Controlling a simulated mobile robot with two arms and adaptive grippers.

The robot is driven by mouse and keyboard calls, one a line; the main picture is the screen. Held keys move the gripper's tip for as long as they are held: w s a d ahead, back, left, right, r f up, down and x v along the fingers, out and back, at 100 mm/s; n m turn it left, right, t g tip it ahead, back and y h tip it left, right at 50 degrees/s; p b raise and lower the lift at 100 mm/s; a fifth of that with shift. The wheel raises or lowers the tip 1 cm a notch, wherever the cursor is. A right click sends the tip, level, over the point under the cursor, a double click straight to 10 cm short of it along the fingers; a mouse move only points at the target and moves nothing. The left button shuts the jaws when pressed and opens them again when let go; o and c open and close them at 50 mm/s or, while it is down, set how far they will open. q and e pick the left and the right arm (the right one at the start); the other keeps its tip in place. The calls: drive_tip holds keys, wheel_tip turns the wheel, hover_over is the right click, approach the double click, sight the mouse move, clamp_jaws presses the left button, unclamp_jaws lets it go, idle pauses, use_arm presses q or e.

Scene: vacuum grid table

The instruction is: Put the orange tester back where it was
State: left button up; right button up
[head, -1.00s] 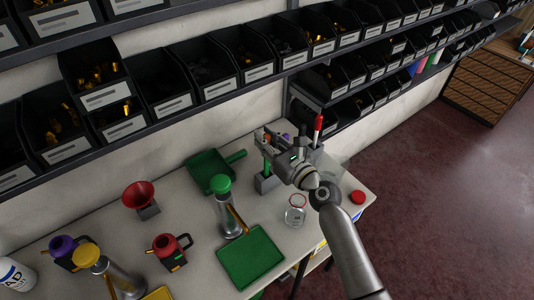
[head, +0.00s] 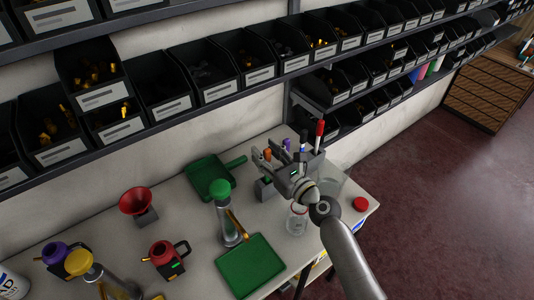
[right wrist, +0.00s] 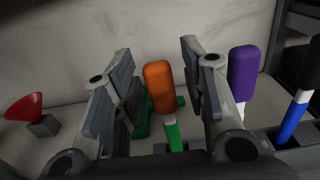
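The orange tester (head: 267,154), with an orange cap, white band and green body, stands about upright at a small grey holder (head: 264,188) on the table. In the right wrist view the tester (right wrist: 159,90) is between the fingers of my right gripper (right wrist: 160,95), with a gap on both sides. The gripper is open around it. The tester's lower end is hidden by the gripper, so how deep it sits cannot be seen. In the head view my right gripper (head: 268,164) is above the holder. My left gripper is not in view.
A purple-capped tester (right wrist: 243,73), a blue tester (right wrist: 294,115) and a red one (head: 319,130) stand just right. A glass jar (head: 297,219) is close below the gripper. A green dustpan (head: 208,177) lies to the left. Shelf bins (head: 260,72) hang behind.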

drive_tip(key=shift+r+p, duration=0.3)
drive_tip(key=shift+b+v, duration=0.45)
drive_tip(key=shift+v, duration=5.6)
drive_tip(key=shift+f, duration=0.15)
